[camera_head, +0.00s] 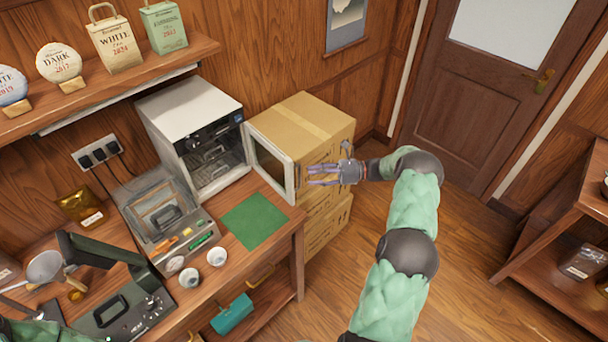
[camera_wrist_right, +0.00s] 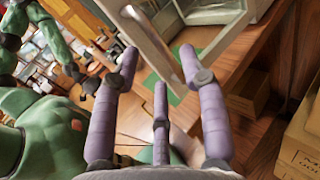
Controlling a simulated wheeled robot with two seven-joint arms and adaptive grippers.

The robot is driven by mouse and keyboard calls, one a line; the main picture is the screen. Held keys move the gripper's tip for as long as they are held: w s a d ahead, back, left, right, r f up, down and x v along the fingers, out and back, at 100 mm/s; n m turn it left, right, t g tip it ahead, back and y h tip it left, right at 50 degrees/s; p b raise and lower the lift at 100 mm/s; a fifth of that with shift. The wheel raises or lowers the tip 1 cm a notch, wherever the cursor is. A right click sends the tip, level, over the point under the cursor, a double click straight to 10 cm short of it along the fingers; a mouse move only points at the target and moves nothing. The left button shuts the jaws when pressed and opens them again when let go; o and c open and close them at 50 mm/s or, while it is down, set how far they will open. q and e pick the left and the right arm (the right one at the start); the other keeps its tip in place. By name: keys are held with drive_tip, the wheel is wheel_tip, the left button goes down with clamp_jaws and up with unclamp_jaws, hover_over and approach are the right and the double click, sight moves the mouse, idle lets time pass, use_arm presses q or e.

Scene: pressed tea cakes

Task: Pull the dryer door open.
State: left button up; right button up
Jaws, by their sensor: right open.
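The white dryer (camera_head: 192,125) stands at the back of the wooden counter, and part of it shows in the right wrist view (camera_wrist_right: 215,10). Its door (camera_head: 271,163) is swung wide open to the right, so the lit interior with its racks shows. My right gripper (camera_head: 308,176) is open with purple fingers, just right of the door's free edge. In the right wrist view the pale door frame (camera_wrist_right: 152,38) runs between the outer fingers (camera_wrist_right: 158,62); I cannot tell if they touch it. A bit of my left arm shows at the lower left, but its gripper cannot be made out.
Stacked cardboard boxes (camera_head: 312,128) stand behind the door and right gripper. A green mat (camera_head: 255,220), two white cups (camera_head: 217,256) and a grey machine (camera_head: 160,216) are on the counter. Open floor (camera_head: 470,255) lies to the right, before a shelf (camera_head: 566,240).

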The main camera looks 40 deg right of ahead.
drive_tip(key=v, duration=0.7)
idle(0.5)
